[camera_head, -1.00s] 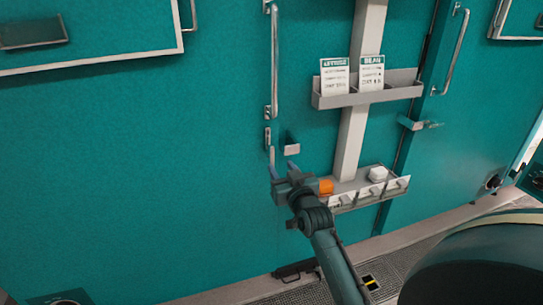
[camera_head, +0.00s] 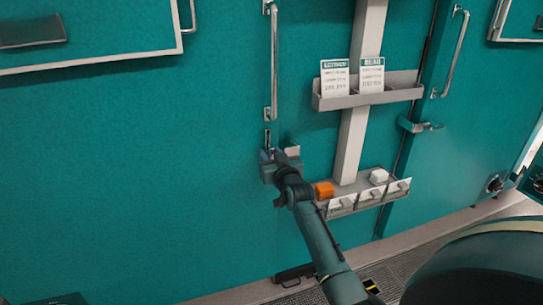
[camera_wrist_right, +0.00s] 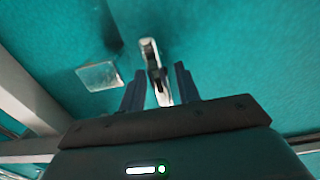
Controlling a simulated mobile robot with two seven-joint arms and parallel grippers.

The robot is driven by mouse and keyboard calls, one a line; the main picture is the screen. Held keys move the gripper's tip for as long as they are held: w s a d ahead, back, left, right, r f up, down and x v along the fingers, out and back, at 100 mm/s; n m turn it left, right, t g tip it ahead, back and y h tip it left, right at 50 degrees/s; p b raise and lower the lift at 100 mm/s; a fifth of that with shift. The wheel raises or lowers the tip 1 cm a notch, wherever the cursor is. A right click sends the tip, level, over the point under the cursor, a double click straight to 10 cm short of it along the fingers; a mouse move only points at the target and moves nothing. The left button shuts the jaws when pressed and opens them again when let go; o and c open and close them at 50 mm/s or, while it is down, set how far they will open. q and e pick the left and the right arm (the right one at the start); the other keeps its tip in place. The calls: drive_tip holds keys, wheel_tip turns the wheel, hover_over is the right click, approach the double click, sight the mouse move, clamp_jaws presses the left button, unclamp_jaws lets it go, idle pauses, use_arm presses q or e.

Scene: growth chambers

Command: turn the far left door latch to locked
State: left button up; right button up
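The door latch (camera_head: 267,138) is on the teal door, just below the long vertical handle. Most of it is hidden behind my right gripper (camera_head: 270,157) in the head view. In the right wrist view, the latch (camera_wrist_right: 149,52) is a narrow metal lever that runs down between the two dark fingers of my right gripper (camera_wrist_right: 158,80). The fingers stand apart, one on each side of the lever, with gaps showing. A small pale square plate (camera_wrist_right: 98,76) sits to the left of the lever in the wrist view. My left gripper is not in view.
A grey post (camera_head: 350,145) stands right of the latch, with a card shelf (camera_head: 330,101) and a lower bin rack (camera_head: 340,212). Another door handle (camera_head: 456,50) is farther right.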

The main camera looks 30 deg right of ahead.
clamp_jaws()
idle(0.4)
